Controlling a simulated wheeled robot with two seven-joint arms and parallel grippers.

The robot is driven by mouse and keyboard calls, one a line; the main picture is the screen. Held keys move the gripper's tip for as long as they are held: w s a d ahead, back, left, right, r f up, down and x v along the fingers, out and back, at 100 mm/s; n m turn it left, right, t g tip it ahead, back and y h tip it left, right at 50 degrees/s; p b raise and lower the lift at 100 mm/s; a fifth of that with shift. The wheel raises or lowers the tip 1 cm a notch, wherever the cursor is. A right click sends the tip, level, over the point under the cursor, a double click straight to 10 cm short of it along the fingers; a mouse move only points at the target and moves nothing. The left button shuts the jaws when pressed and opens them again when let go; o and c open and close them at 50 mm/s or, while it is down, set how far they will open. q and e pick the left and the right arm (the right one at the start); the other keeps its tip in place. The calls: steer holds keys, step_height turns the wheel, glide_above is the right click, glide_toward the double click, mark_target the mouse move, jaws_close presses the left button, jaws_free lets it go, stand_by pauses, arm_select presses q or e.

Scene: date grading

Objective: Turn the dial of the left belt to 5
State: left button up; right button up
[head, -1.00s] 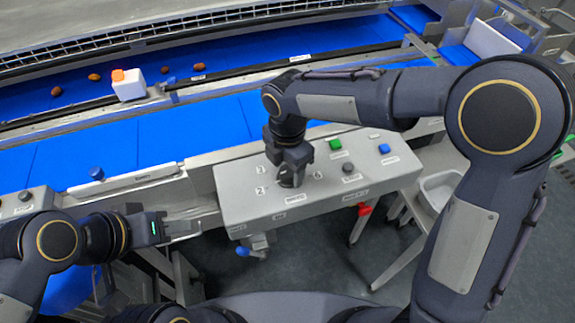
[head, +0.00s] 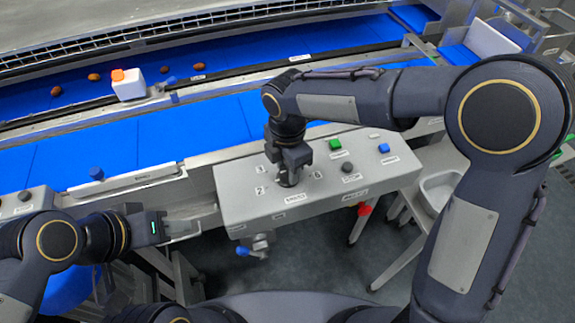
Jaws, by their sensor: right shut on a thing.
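The grey control panel (head: 237,205) stands in the middle, with printed number labels around a dial. My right gripper (head: 290,182) points down onto that dial at the panel's left part and is shut on it. The gripper hides most of the dial, so its pointer and setting cannot be read. My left gripper (head: 180,229) is at the lower left, in front of the belt frame and left of the panel. Its fingers point right, and whether they are open is too small to tell.
The panel also carries a green button (head: 335,144), a blue button (head: 384,148) and a black knob (head: 347,167). A red knob (head: 364,209) sits below the panel. Blue belts (head: 140,140) run behind it, with a white box (head: 128,84) and several dates beyond.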

steer(key=m, duration=0.6)
steer(key=shift+m, duration=0.4)
steer(key=m, duration=0.3)
steer(key=shift+m, duration=0.4)
steer(key=m, duration=0.3)
steer(key=shift+m+b, duration=0.3)
steer(key=m, duration=0.3)
steer(key=shift+m, duration=0.3)
steer(key=m, duration=0.3)
steer(key=shift+w+m, duration=0.1)
steer(key=shift+m, duration=0.2)
steer(key=m, duration=0.3)
steer(key=shift+m, duration=2)
